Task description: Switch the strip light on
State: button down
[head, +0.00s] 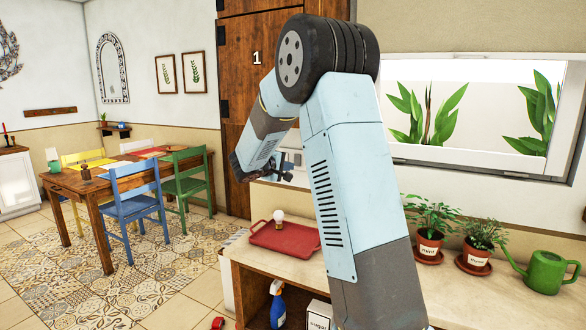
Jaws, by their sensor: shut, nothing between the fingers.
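My gripper (284,170) is in the middle of the head view, at the end of my arm. Its dark fingers are shut with nothing between them. They are in front of a pale wall plate (294,157) beside the brown door; the fingers and my arm cover part of it. I cannot tell whether the fingers touch the plate, or how any switch on it is set. I cannot make out the strip light for certain.
A red tray (284,236) with a light bulb (279,216) is on the shelving top (450,284). Potted plants (430,245) and a green watering can (546,271) stand at right. A spray bottle (277,305) is below. A dining table (98,186) with chairs is at left.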

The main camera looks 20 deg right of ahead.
aim_at(297, 160)
jog(key=w+a+f+n+t, duration=0.1)
jog(key=w+f+n+t, duration=0.1)
jog(key=w+f, duration=0.2)
jog(key=w, duration=0.3)
jog(key=shift+w+a+t, duration=0.15)
jog(key=shift+a+t, duration=0.15)
jog(key=shift+d, duration=0.1)
jog(key=x, duration=1.3)
jog(key=shift+w+d, duration=0.3)
